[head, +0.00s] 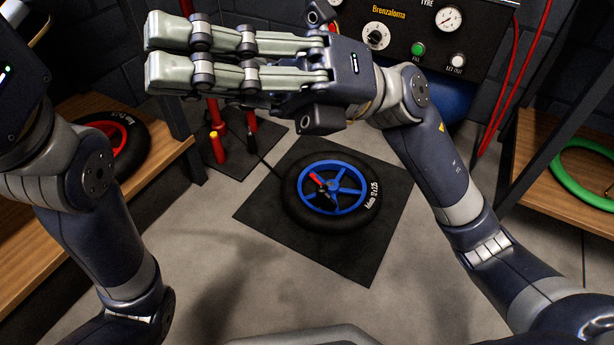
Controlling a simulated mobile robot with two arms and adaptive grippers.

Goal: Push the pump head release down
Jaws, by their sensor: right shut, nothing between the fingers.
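A small wheel (291,205) with a blue rim and black tyre lies flat on a dark mat. A pump head with a red lever (317,181) sits at the wheel, over its blue spokes. The lever is small here and its exact position is hard to tell. A thin dark hose runs from the wheel toward a red floor pump (217,149) at the back left. My right gripper (152,50) is shut and empty, held high above the floor, its fingers pointing left, well apart from the pump head. My left arm rises at the left, but its gripper is out of view.
The dark mat (356,262) lies on a grey floor. A wooden shelf (160,150) with a red-rimmed wheel (128,135) stands left; another wooden shelf (535,180) with a green ring-shaped tyre (570,177) stands right. A gauge panel (470,42) is at the back.

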